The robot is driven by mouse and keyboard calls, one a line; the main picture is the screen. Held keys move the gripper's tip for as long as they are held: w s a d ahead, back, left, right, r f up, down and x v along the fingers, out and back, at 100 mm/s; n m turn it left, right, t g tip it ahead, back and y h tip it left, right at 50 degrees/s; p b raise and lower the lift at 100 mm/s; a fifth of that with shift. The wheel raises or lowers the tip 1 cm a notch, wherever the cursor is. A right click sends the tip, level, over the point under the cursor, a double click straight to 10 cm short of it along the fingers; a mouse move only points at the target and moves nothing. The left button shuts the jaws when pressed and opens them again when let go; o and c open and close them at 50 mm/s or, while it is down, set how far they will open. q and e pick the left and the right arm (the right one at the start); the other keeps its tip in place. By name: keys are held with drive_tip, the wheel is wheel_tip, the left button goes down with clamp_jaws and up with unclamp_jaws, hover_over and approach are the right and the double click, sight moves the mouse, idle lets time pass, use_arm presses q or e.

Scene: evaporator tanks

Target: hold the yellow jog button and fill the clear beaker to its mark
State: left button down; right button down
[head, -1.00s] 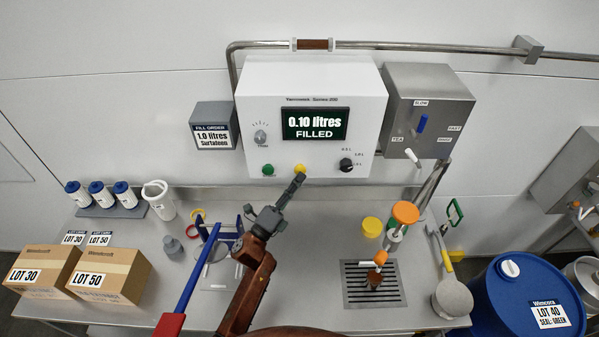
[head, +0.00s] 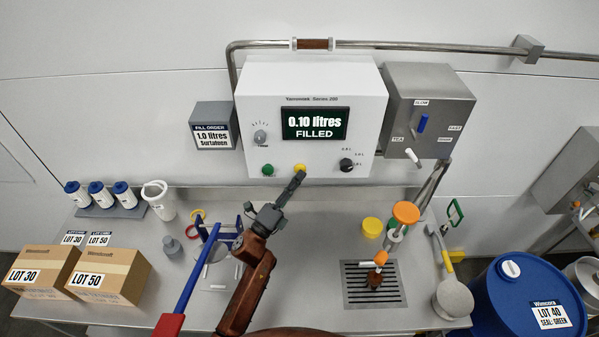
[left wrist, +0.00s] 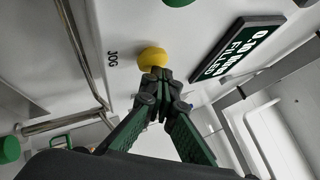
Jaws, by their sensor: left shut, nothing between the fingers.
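The yellow jog button (head: 299,168) is on the lower front of the white control box (head: 350,100). My left gripper (head: 299,177) is shut and empty, its fingertips right at the button's lower edge. In the left wrist view the closed fingertips (left wrist: 157,76) meet or nearly meet the yellow button (left wrist: 152,58), beside the word JOG; I cannot tell whether it is pressed in. The display (head: 315,123) reads 0.10 litres FILLED. I cannot clearly make out the clear beaker or its mark. My right gripper is not in view.
A green button (head: 268,170) and a black knob (head: 346,165) flank the yellow one. A sign (head: 212,136) says 1.0 litres. A drain grate (head: 360,297), with orange-topped fittings above it, lies to the right. Cartons (head: 110,274) stand left, a blue drum (head: 515,305) right.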

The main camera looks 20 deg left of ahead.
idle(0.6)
use_arm(q)
drive_tip(key=shift+s+d, duration=0.25)
drive_tip(key=shift+s, duration=0.6)
drive_tip(key=shift+s+d+p, duration=0.15)
drive_tip(key=shift+s+d, duration=0.1)
drive_tip(key=shift+s, duration=0.55)
drive_tip(key=shift+s+d+p, duration=0.2)
drive_tip(key=shift+s, duration=0.6)
drive_tip(key=shift+s+d+p, duration=0.15)
drive_tip(key=shift+s+d, duration=0.1)
drive_tip(key=shift+s, duration=0.55)
drive_tip(key=shift+r, duration=0.1)
